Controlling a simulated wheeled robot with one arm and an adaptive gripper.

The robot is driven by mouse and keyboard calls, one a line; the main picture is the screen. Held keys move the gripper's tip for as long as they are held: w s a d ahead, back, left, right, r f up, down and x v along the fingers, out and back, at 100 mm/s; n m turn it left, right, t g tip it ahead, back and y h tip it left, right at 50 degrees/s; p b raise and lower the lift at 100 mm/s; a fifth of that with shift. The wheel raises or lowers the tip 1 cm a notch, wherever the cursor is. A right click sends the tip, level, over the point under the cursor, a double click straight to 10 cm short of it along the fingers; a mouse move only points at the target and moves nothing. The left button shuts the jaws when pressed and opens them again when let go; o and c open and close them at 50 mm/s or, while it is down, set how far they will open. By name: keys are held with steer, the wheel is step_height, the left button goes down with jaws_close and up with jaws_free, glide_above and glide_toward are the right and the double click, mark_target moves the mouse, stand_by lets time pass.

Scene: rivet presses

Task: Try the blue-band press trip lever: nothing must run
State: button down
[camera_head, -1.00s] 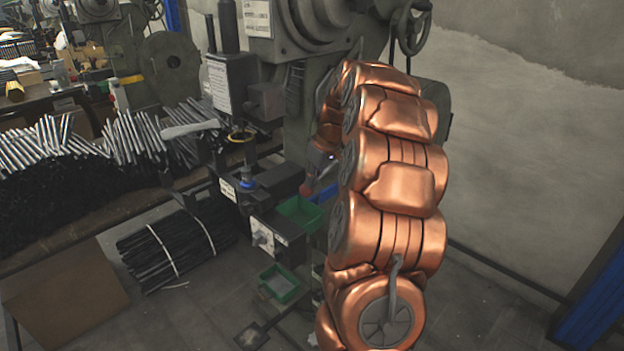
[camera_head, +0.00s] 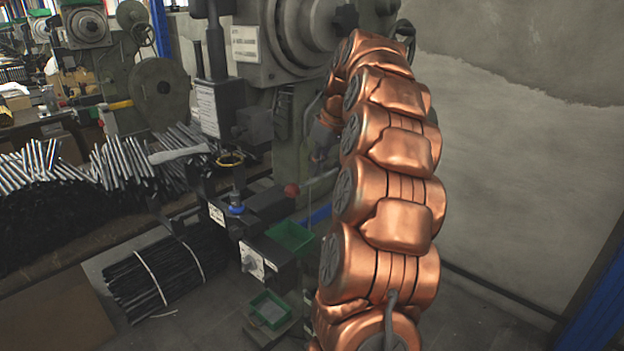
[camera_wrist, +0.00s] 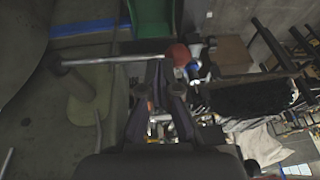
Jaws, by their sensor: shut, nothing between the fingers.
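The trip lever, a thin rod with a red ball knob (camera_head: 291,190), sticks out from the press beside a blue band (camera_head: 319,214). In the wrist view the pale rod (camera_wrist: 115,60) runs across to its red knob (camera_wrist: 178,54). My gripper (camera_wrist: 158,70) is shut and empty, its fingertips at the rod close to the knob; I cannot tell whether they touch it. In the head view my gripper (camera_head: 320,155) is small, dark and partly hidden by my copper-coloured arm, above the lever. The flywheel (camera_head: 300,45) sits high on the press.
A green tray (camera_head: 290,235) is below the lever, and another green tray (camera_head: 270,309) is lower down. Bundled dark rods (camera_head: 165,275) lie on the floor. The wall (camera_head: 510,130) is on the right.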

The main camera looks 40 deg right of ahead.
steer(key=shift+v, duration=0.9)
steer(key=s+a+f+g+p, duration=0.1)
steer(key=s+a+p, duration=0.15)
steer(key=a, duration=1.05)
steer(key=s+a+g+p, duration=0.15)
steer(key=s+a, duration=0.25)
steer(key=a, duration=0.8)
steer(key=s+a+f+g+p, duration=0.1)
steer(key=s+a+f, duration=0.2)
steer(key=s, duration=0.4)
steer(key=s+a+f+g+p, duration=0.1)
steer(key=s+a, duration=0.3)
steer(key=s, duration=0.4)
steer(key=s+a+f+g+h+p, duration=0.1)
steer(key=s+a+f, duration=0.2)
steer(key=s, duration=0.4)
steer(key=shift+s+a+f+m, duration=0.2)
steer(key=shift+f+m, duration=0.1)
steer(key=shift+f, duration=0.55)
